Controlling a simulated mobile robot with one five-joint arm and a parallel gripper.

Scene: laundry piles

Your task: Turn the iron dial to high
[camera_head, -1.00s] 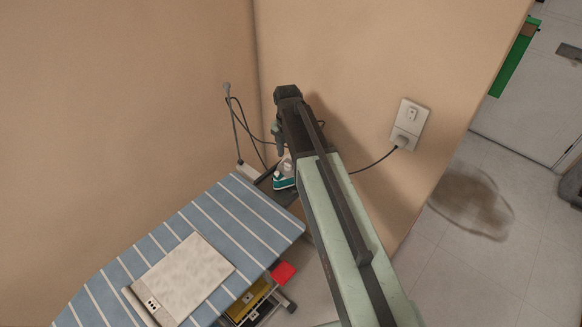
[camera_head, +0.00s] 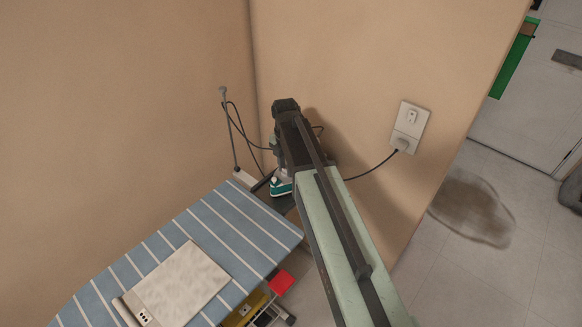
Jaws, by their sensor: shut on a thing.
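The iron (camera_head: 281,187), teal and white, sits at the far end of the striped ironing board, near the wall corner. Most of it is hidden behind my arm, and its dial does not show. My gripper (camera_head: 275,148) is at the iron, pointing down over its upper part. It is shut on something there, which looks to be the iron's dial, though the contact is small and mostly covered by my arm.
A wall outlet (camera_head: 408,128) holds a plug with a dark cord. A red item (camera_head: 281,282) is below the board.

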